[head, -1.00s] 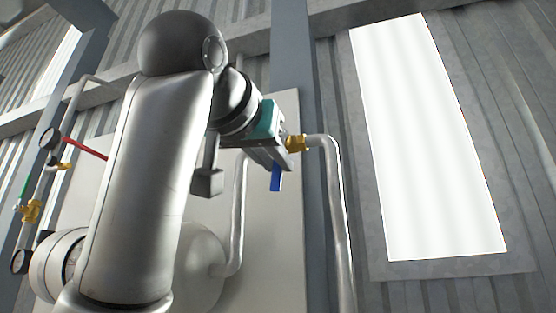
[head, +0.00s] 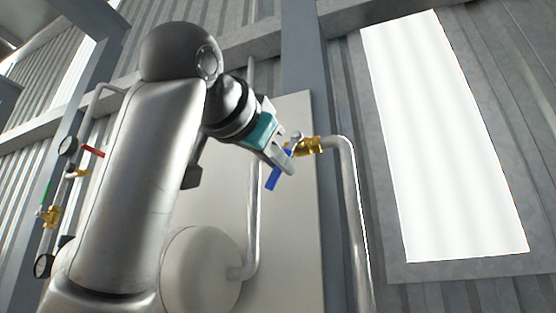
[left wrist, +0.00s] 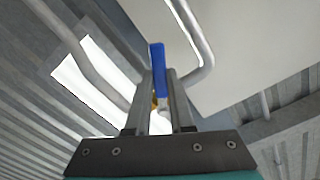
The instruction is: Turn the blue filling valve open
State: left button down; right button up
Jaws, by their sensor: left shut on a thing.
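The blue filling valve has a flat blue lever handle (head: 273,178) and a brass body (head: 309,146) on a grey pipe. In the head view the handle hangs down and to the left from the body. My left gripper (head: 284,160) is at the valve, with its fingers around the handle. In the left wrist view the blue handle (left wrist: 157,70) stands between the two fingers of my left gripper (left wrist: 160,85), and a bit of brass shows behind them. The left gripper is shut on the handle. My right gripper is not in view.
A grey pipe (head: 356,220) runs down from the valve on the right. A white rounded tank (head: 200,270) stands below my arm. Gauges, a red lever (head: 93,152) and a green lever (head: 47,190) are at the left. A bright window (head: 445,140) is at the right.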

pick_arm(q)
jog(key=shift+r, duration=0.1)
jog(key=c, duration=0.8)
grip_release()
jog(key=shift+s, duration=0.1)
jog(key=shift+b+v, duration=3.3)
jog(key=shift+v, duration=4.25)
